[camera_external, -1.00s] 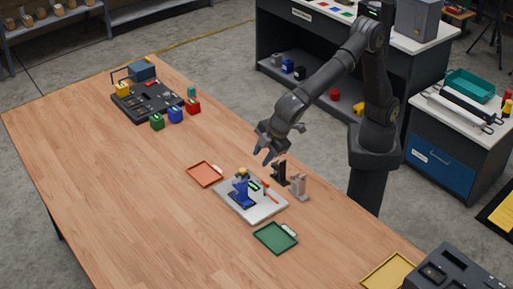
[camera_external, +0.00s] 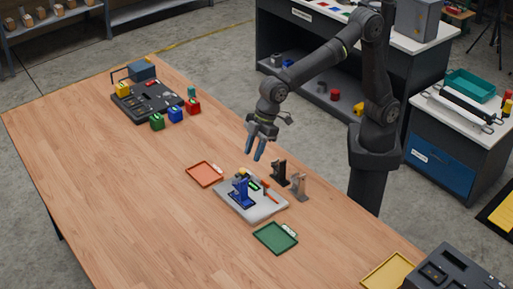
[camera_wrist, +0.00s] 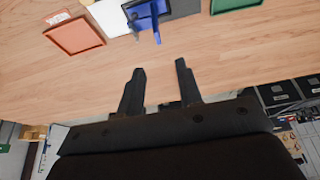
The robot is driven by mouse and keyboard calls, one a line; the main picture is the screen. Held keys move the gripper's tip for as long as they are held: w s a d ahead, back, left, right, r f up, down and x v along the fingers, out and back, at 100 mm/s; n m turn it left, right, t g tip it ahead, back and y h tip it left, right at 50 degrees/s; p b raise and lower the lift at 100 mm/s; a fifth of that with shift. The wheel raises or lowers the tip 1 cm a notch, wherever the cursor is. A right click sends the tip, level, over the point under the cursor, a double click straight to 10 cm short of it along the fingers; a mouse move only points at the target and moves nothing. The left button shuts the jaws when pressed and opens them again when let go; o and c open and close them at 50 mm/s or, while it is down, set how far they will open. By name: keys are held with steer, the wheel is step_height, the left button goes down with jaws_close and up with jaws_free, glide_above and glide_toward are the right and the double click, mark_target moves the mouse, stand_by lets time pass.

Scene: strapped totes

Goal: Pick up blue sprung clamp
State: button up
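The blue sprung clamp (camera_external: 240,190) stands upright on the light grey tray (camera_external: 265,212), near the middle of the table. In the wrist view the blue clamp (camera_wrist: 148,14) shows at the top edge, partly cut off. My gripper (camera_external: 255,153) hangs above and behind the tray with its fingers pointing down, apart from the clamp. In the wrist view the two fingers of my gripper (camera_wrist: 158,78) stand apart with bare table between them, so it is open and empty.
An orange tray (camera_external: 204,174) lies left of the grey tray and a green tray (camera_external: 275,237) in front right. A black clamp (camera_external: 280,172) and a beige clamp (camera_external: 300,187) stand close behind it. An orange-handled tool lies on the grey tray.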

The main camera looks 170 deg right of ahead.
mark_target(244, 180)
steer(key=x, duration=0.6)
steer(key=shift+w+f, duration=0.1)
steer(key=shift+f, duration=0.2)
steer(key=shift+s+x, duration=0.15)
steer(key=shift+x, duration=1.15)
steer(key=shift+s+x, duration=0.15)
steer(key=shift+x, duration=1.2)
jaws_close()
